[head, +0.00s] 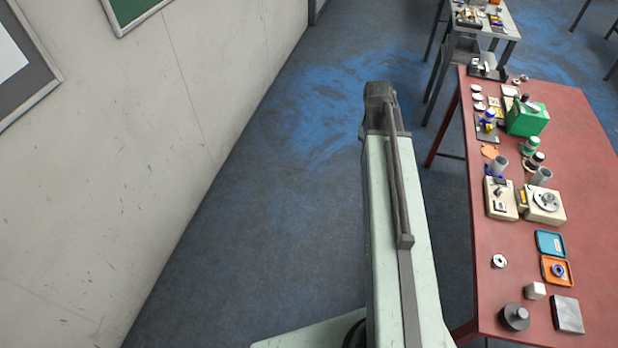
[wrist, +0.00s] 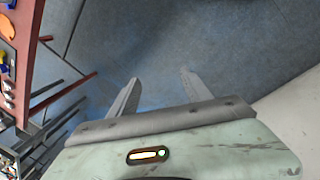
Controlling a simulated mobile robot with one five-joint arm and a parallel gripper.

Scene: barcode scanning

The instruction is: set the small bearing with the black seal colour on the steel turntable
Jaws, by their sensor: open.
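My gripper (wrist: 160,90) shows in the wrist view, its two grey fingers apart with nothing between them, over the blue-grey floor. In the head view a small silver ring-shaped bearing (head: 499,261) lies on the red table; its seal colour is too small to tell for sure. Another bearing (head: 558,270), with a bluish ring, sits in an orange tray (head: 545,278). A round metal disc, possibly the steel turntable (head: 546,200), tops a beige device further back. A dark grey round piece with a knob (head: 515,316) stands near the front. My gripper is away from all of these.
The red table (head: 590,235) runs along the right of the head view. A wall (head: 130,170) stands at left, with open floor (head: 285,220) between.

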